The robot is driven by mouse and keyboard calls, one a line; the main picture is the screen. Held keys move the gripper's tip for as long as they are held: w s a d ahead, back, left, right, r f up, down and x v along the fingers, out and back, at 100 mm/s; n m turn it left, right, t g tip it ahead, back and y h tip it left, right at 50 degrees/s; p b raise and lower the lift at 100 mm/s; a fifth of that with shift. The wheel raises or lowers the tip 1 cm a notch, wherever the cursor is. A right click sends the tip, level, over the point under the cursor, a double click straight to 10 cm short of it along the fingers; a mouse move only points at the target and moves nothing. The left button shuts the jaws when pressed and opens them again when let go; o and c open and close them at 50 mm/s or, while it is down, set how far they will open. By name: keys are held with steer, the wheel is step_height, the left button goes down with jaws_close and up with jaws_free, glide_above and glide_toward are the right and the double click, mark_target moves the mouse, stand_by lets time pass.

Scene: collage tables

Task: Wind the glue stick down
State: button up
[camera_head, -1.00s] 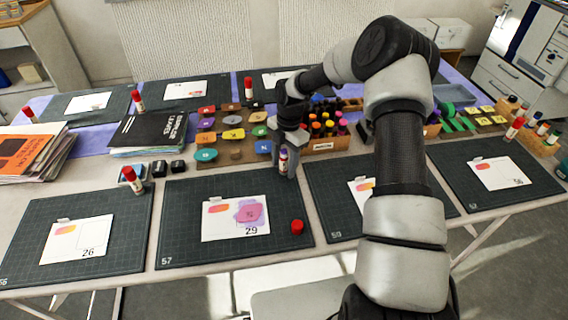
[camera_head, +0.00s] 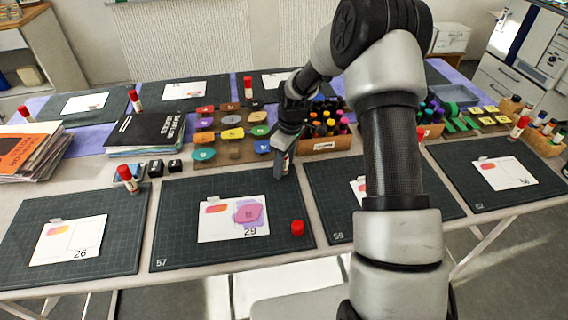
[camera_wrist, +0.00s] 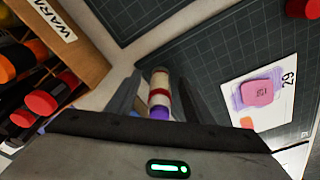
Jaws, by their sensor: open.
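The glue stick (camera_wrist: 159,88) has a white and red body with a purple end. In the wrist view it stands between the two fingers of my gripper (camera_wrist: 160,100), purple end toward the palm. My gripper is open, with a finger on each side of it. In the head view my gripper (camera_head: 284,160) points down at the upper right corner of mat 57 (camera_head: 180,205), and the stick is mostly hidden by the fingers. A loose red cap (camera_head: 297,228) sits on mat 57, right of card 29 (camera_head: 222,230), which has a pink patch on purple.
A wooden box of markers (camera_head: 318,146) stands just behind my gripper; its WARM label shows in the wrist view (camera_wrist: 50,20). Ink pads (camera_head: 231,133) lie behind left. Another red-capped stick (camera_head: 128,178) and small black blocks (camera_head: 165,167) stand left. Mat 57's front is clear.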

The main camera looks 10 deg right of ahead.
steer(key=m+b, duration=0.1)
steer(key=m, duration=0.1)
steer(key=shift+a+f+m, duration=0.1)
steer(key=shift+f+m, duration=0.05)
steer(key=shift+m, duration=0.15)
steer(key=m, duration=0.3)
steer(key=shift+m+t+h+b, duration=0.3)
steer(key=shift+m+b, duration=0.1)
steer(key=m, duration=0.3)
steer(key=shift+m, duration=0.4)
steer(key=m+h, duration=0.1)
steer(key=m, duration=0.3)
steer(key=c, duration=1.1)
